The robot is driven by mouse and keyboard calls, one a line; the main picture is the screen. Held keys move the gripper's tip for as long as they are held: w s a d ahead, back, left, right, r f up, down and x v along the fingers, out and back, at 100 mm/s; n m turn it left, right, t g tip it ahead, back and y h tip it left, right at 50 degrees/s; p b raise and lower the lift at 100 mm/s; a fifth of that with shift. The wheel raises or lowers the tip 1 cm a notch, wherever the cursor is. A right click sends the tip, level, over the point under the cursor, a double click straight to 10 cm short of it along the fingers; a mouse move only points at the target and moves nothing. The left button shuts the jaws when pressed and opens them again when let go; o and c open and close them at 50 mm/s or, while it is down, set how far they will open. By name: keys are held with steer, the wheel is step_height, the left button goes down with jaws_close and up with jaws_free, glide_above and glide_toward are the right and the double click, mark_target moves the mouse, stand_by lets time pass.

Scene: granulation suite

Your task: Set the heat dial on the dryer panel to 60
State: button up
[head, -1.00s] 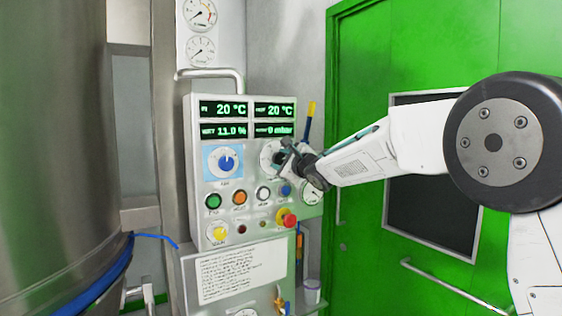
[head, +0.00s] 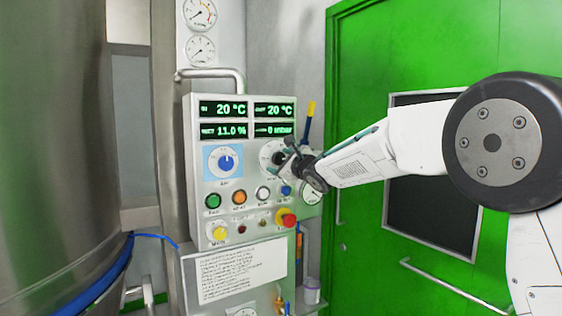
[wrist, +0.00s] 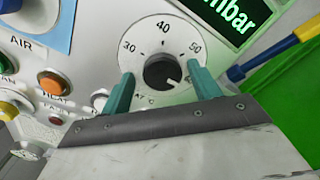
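The heat dial (head: 267,150) is a white disc at the right of the dryer panel (head: 246,177), with a dark round knob (wrist: 160,71) at its centre. In the wrist view the scale shows 30, 40 and 50; the parts behind the fingers are hidden. A pale mark on the knob points to the lower right, past 50. My gripper (head: 284,156) is at the dial. In the wrist view my gripper (wrist: 163,90) is open, with one teal finger on each side of the knob and a visible gap to it.
The blue air dial (head: 226,161) is left of the heat dial. Coloured buttons and a red emergency stop (head: 288,220) sit below. A blue-and-yellow handle (wrist: 275,55) is close on the right. Left stands a large steel vessel (head: 55,150); right is a green door (head: 360,60).

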steer(key=shift+r, duration=0.15)
steer(key=shift+s+d, duration=0.2)
steer(key=shift+s, duration=0.1)
steer(key=v, duration=0.7)
